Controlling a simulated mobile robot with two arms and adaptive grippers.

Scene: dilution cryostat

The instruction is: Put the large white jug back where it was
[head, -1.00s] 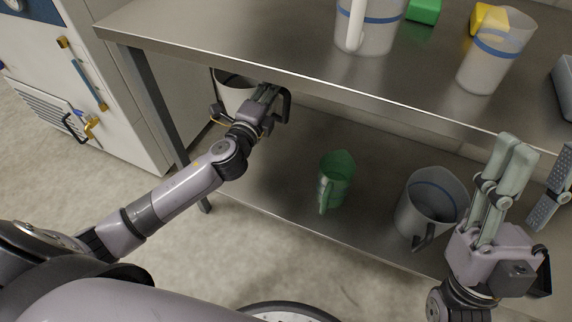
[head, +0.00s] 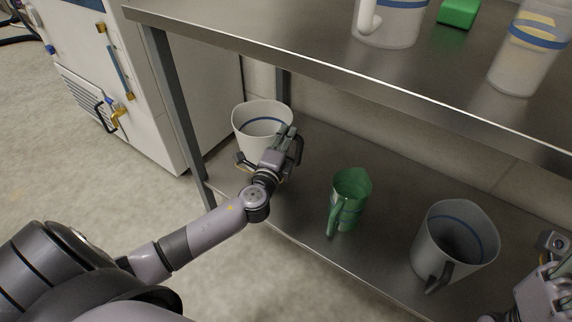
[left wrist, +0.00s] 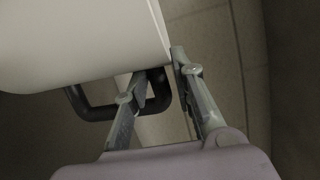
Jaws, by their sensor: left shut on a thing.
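The large white jug (head: 244,136) has a blue band inside its rim and stands upright at the far left, over the lower shelf. My left gripper (head: 287,140) is at its right side. In the left wrist view, the jug's pale wall (left wrist: 85,45) fills the upper left, and my left gripper (left wrist: 160,72) is shut on its black handle (left wrist: 84,106). The jug's base is hidden behind my gripper and arm, so I cannot tell whether it touches the shelf. My right gripper (head: 553,250) is partly cut off at the right edge; its jaw state is unclear.
The lower shelf (head: 305,235) also holds a green jug (head: 352,190) and a grey-white jug (head: 440,240) with a black handle. The upper shelf (head: 300,40) overhangs, with a white-handled jug (head: 405,30) and a clear beaker (head: 512,75). A metal leg (head: 178,110) stands at left.

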